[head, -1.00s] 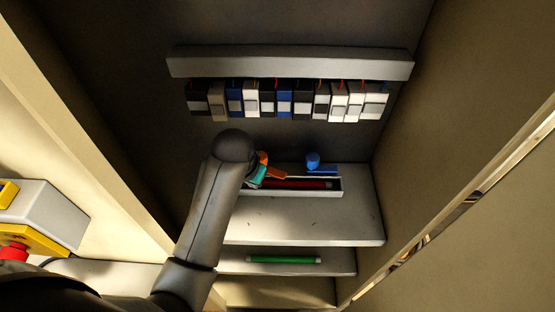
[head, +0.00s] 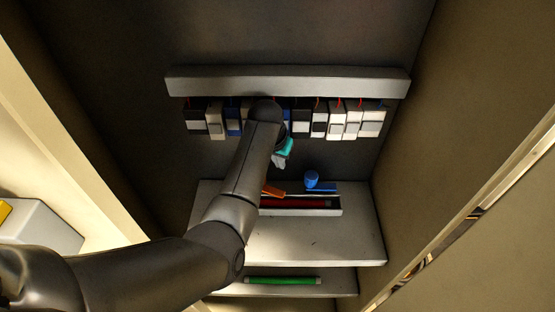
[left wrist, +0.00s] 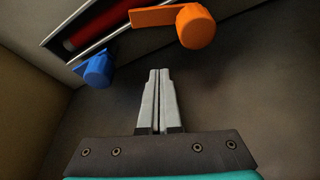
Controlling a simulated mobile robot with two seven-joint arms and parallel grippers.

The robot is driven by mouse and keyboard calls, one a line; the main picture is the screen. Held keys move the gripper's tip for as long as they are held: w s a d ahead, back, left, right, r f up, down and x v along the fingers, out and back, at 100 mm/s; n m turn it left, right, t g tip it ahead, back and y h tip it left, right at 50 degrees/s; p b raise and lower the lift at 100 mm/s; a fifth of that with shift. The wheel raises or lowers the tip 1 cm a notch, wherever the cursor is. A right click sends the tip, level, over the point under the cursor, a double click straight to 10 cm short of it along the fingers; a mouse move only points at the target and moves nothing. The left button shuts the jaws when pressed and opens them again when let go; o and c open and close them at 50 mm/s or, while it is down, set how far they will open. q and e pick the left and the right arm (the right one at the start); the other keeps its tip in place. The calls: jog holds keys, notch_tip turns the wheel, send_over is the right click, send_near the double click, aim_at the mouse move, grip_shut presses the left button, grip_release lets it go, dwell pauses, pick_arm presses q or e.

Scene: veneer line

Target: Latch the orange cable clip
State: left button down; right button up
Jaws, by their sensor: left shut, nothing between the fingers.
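The orange cable clip shows in the head view as a flat orange strip (head: 273,190), partly hidden by my left arm. In the left wrist view it has a round orange knob (left wrist: 196,27) and a flat tab beside it. My left gripper (head: 279,160), teal with grey fingers, is above the clip and in front of the row of modules. In the left wrist view its fingers (left wrist: 160,72) are shut and empty, apart from the clip. I cannot tell whether the clip is latched. My right gripper is not in view.
A similar blue clip (head: 312,179) is to the right of the orange one. A tray (head: 333,212) with a red cylinder (head: 300,203) sits on the shelf (head: 320,245). Modules (head: 350,122) hang under a grey rail (head: 290,82). A green tube (head: 283,280) lies on the lower shelf.

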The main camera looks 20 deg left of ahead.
aim_at(269, 188)
pick_arm(q)
jog(key=b+x, duration=0.1)
jog(key=x, duration=0.5)
jog(key=shift+s+b, duration=0.1)
jog(key=shift+b, duration=0.25)
jog(key=s+p, duration=0.2)
jog(key=shift+s+a+r, duration=0.2)
jog(key=shift+s+r, duration=0.15)
jog(key=shift+s, duration=0.05)
jog(key=shift+s+f+p, duration=0.1)
jog(key=shift+s+p, duration=0.2)
jog(key=shift+s, duration=0.3)
jog(key=shift+a, duration=0.1)
